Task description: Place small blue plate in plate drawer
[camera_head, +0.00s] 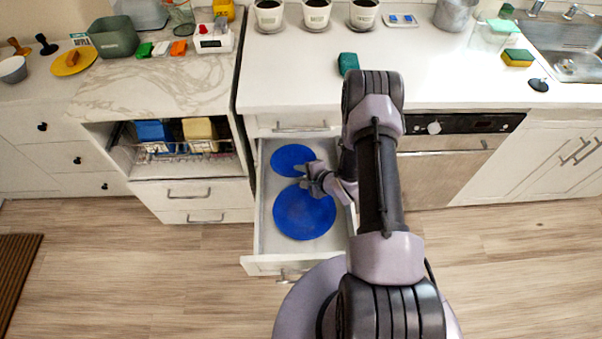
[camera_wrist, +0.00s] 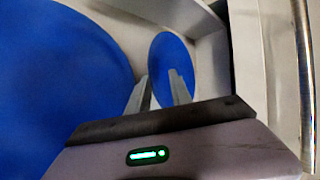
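The small blue plate (camera_head: 291,158) lies in the back part of the open plate drawer (camera_head: 262,240), near its left wall. It also shows in the wrist view (camera_wrist: 168,58), beyond my fingertips. A larger blue plate (camera_head: 303,214) lies in front of it in the drawer and fills the left of the wrist view (camera_wrist: 50,90). My gripper (camera_head: 308,176) is low over the drawer, beside the small plate's front right edge. In the wrist view its two fingers (camera_wrist: 160,78) stand apart with nothing gripped between them. Whether a fingertip touches the small plate is unclear.
A dishwasher rack (camera_head: 180,148) with blue and yellow items stands left of the drawer. An oven (camera_head: 440,165) is to the right. A dark green sponge (camera_head: 348,63) lies on the counter above. Several cups line the counter's back. The drawer walls closely surround my gripper.

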